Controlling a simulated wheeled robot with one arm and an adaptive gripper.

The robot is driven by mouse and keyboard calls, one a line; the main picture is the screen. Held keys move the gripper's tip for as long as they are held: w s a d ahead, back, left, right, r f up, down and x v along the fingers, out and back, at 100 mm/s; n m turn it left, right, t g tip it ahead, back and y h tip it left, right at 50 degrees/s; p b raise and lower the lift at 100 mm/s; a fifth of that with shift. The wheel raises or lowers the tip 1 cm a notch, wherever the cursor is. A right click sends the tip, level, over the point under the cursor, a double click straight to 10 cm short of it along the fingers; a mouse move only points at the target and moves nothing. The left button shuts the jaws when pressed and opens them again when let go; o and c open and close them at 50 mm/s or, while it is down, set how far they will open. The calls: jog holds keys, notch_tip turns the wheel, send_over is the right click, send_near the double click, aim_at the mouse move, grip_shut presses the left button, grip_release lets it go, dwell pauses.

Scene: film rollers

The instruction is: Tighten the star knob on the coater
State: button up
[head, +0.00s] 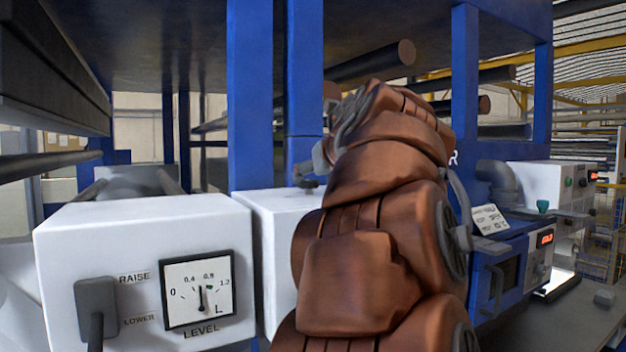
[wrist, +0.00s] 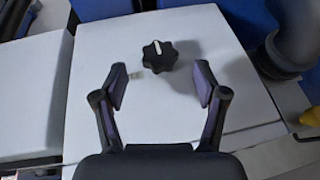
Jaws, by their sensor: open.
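The black star knob (wrist: 159,57) sits on top of a white box (wrist: 235,95) in the wrist view. It has a lobed rim and a white pointer mark pointing away from me. My gripper (wrist: 161,72) is open and empty, with one finger to the left and one to the right, just short of the knob. Neither finger touches it. In the head view the white box (head: 262,225) stands behind my brown-covered arm, which hides much of it. A small dark shape on its top may be the knob or a fingertip; I cannot tell.
A white control box with a level gauge (head: 198,289) and a raise/lower lever (head: 97,305) stands at the left. Blue posts (head: 250,95) rise behind. A blue unit with a red display (head: 546,239) is at the right. A grey pipe (wrist: 290,40) borders the box.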

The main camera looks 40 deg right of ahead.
jog(key=v, duration=0.9)
dwell(0.3)
